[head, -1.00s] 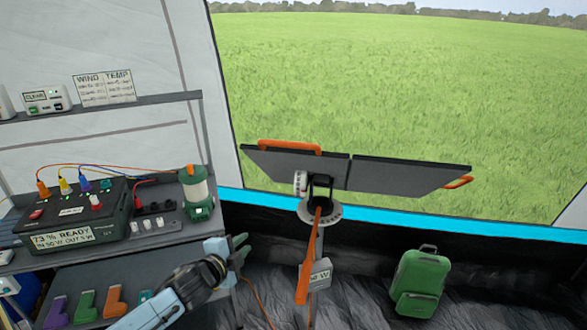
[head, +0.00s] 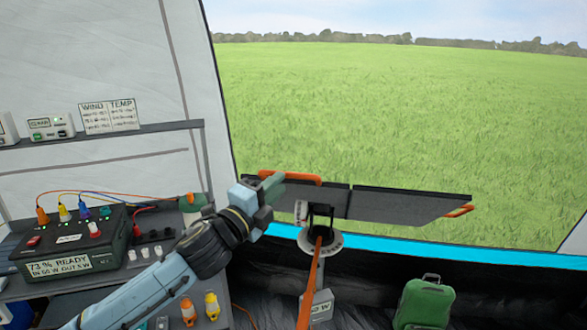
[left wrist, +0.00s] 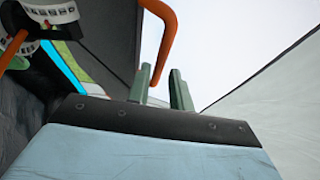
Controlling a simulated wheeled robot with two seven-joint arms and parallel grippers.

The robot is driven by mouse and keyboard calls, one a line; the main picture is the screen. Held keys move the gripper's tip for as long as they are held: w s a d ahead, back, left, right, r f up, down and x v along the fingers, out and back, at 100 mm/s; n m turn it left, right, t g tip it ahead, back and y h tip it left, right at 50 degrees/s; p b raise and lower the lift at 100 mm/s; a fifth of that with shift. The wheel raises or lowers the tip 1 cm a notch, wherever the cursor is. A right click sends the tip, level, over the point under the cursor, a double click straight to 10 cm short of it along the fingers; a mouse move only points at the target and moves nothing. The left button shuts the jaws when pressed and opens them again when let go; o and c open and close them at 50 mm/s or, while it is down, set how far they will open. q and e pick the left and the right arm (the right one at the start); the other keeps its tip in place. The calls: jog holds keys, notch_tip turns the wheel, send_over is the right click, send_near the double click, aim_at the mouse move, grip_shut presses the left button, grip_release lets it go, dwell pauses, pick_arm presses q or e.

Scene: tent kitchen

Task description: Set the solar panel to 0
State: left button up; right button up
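The solar panel (head: 410,203) is a dark two-part slab, tilted, at the tent opening. An orange handle (head: 312,179) is on its left part and another (head: 459,211) on its right end. Its pivot (head: 320,213) has a white marked dial (head: 301,211) and a round scale plate (head: 319,241); I cannot read their marks. A long orange lever (head: 313,275) hangs below. My left gripper (head: 270,184) is open beside the left handle. In the left wrist view, the handle (left wrist: 160,40) ends between the fingers (left wrist: 160,85), but I cannot tell if it touches them.
A green case (head: 424,302) is at the lower right. A small sign (head: 318,304) hangs on the stand.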

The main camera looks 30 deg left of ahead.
pick_arm(q)
jog(key=w+r, duration=0.1)
jog(key=w, duration=0.6)
jog(key=shift+d+p, duration=0.2)
jog(key=shift+p, duration=0.25)
grip_shut()
